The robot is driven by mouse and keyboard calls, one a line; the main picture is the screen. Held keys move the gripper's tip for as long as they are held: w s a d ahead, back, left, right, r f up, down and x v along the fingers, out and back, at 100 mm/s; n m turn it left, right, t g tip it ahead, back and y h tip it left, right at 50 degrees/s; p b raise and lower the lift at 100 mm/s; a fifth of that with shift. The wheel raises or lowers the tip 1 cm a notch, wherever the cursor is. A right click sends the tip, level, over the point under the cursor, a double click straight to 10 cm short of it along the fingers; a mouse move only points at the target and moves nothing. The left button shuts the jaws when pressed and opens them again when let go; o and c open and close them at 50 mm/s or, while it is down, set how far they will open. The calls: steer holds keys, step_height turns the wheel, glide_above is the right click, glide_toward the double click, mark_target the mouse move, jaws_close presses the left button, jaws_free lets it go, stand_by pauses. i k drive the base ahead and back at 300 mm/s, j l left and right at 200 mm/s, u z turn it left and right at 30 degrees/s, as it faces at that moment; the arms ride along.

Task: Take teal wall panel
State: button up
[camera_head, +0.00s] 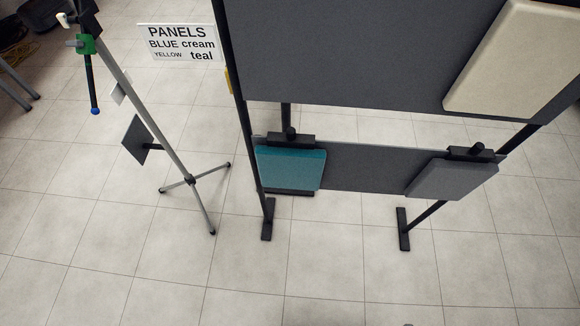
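The teal panel (291,169) hangs at the left end of the lower dark grey board of a display stand. A black clamp-like holder (291,139) sits at its top edge, and a dark ledge shows under its bottom edge. My gripper is not in this view, so its position relative to the panel cannot be seen.
A grey panel (452,180) hangs at the lower board's right end, a cream panel (515,62) on the upper board (350,50). A tripod stand (170,155) and a sign (181,43) are left. The stand's black feet (268,220) rest on tiles. The foreground floor (330,275) is clear.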

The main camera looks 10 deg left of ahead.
mark_target(289, 160)
steer(key=i+l, duration=0.1)
steer(key=i, duration=0.3)
steer(key=u, duration=1.7)
